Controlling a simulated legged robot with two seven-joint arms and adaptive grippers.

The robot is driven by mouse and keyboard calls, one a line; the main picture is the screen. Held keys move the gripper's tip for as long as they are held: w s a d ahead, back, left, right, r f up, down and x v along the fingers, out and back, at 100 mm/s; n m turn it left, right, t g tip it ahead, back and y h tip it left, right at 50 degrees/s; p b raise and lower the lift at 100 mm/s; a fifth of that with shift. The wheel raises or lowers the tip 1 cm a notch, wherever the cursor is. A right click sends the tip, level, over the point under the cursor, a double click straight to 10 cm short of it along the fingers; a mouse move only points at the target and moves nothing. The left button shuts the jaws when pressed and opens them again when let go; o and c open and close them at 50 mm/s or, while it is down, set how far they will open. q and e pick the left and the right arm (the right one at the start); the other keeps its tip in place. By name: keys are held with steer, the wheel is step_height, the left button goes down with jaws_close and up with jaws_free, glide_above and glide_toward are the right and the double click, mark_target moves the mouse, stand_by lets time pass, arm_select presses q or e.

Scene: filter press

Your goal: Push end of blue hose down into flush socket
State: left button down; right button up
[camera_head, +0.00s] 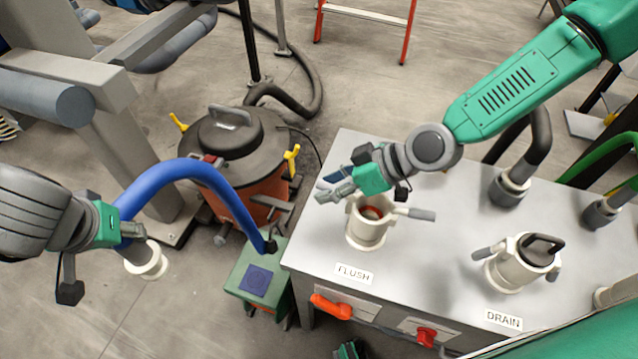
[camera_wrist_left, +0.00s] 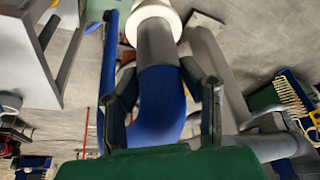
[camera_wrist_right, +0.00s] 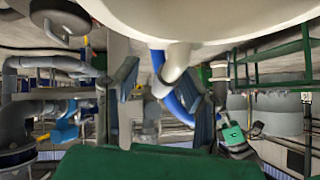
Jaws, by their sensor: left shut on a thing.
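The blue hose (camera_head: 185,170) arches from my left gripper (camera_head: 130,231) across to the green box. Its near end has a grey cuff (camera_wrist_left: 157,42) and a cream collar (camera_head: 148,262), hanging over the floor left of the bench. My left gripper is shut on the hose just behind the cuff. The flush socket (camera_head: 367,232) is a cream cup on the bench, open at the top, with an orange-red ring inside. One lever arm sticks out to its right.
The grey bench (camera_head: 440,260) carries a capped drain socket (camera_head: 520,262) at right and dark hoses behind. An orange drum (camera_head: 235,190) with a black lid and the green box (camera_head: 257,275) stand left of the bench. A red ladder (camera_head: 365,15) is behind.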

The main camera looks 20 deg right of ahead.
steer(key=v, duration=1.1)
steer(key=shift+w+d+r, duration=0.1)
steer(key=shift+w, duration=0.05)
